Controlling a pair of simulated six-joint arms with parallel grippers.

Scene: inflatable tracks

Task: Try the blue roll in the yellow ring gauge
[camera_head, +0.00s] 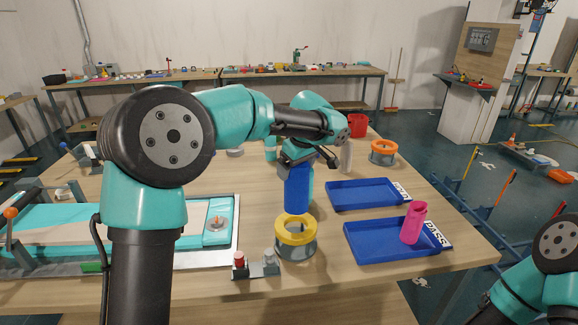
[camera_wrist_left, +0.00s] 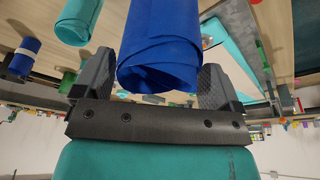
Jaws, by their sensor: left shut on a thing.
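The blue roll (camera_head: 297,192) is upright in my left gripper (camera_head: 297,162), which is shut on its upper end. In the left wrist view the blue roll (camera_wrist_left: 160,50) sits between the two dark fingers (camera_wrist_left: 158,85). The yellow ring gauge (camera_head: 295,234) is a yellow ring on a grey base near the table's front. The roll's lower end shows just over the far side of the ring's opening; I cannot tell whether they touch. My right gripper is not in view; only part of that arm shows at the lower right.
Two blue trays (camera_head: 350,226) lie to the right; the nearer holds a pink roll (camera_head: 413,223). A teal roll stands behind the blue one. An orange ring gauge (camera_head: 383,148) and red container (camera_head: 358,124) are farther back. A small red-topped fixture (camera_head: 256,267) sits front left of the gauge.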

